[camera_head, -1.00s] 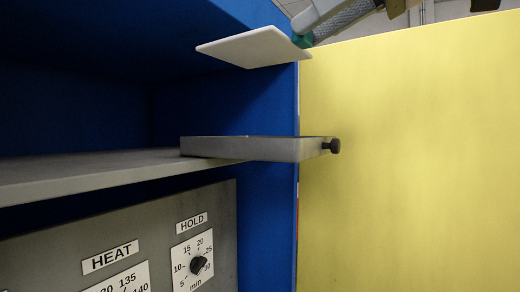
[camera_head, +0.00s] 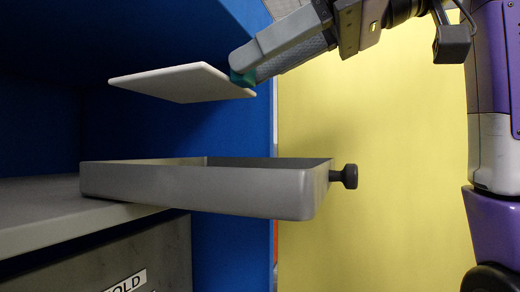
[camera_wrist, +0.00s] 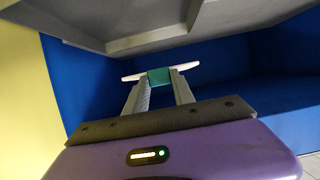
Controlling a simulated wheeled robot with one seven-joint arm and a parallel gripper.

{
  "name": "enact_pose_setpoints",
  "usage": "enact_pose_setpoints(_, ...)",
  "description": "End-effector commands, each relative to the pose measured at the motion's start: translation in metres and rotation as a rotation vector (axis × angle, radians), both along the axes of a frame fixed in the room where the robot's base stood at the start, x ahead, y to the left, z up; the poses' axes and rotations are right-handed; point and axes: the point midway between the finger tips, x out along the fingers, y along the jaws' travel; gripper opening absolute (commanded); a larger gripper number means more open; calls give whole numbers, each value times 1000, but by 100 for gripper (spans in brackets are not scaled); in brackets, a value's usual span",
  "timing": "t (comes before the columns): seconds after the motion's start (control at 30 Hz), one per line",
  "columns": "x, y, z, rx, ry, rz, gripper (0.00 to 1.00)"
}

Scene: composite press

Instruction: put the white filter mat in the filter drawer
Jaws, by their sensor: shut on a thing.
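The white filter mat (camera_head: 180,83) is a thin flat square sheet, held roughly level above the filter drawer (camera_head: 200,187). My gripper (camera_head: 243,78) is shut on the mat's right corner. There is a clear gap between the mat and the drawer. The drawer is a grey shallow tray with a dark knob (camera_head: 345,176) at its right end, pulled out from the shelf; its inside floor is mostly hidden by the front wall. In the wrist view the mat (camera_wrist: 132,77) shows edge-on between the gripper fingertips (camera_wrist: 159,77).
A grey shelf (camera_head: 40,215) lies left of the drawer, inside a blue cabinet (camera_head: 235,130). A yellow panel (camera_head: 370,120) stands behind at right. A control plate with a label (camera_head: 125,282) is below the shelf. The space between mat and drawer is free.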

Motion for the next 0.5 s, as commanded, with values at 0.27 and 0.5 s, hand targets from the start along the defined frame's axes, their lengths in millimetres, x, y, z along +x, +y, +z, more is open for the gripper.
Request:
enact_pose_setpoints(0.27, 0, 0, -60, 0, 0, 0, 0)
enact_pose_setpoints(0.5, 0, 0, -79, 0, 0, 0, 0)
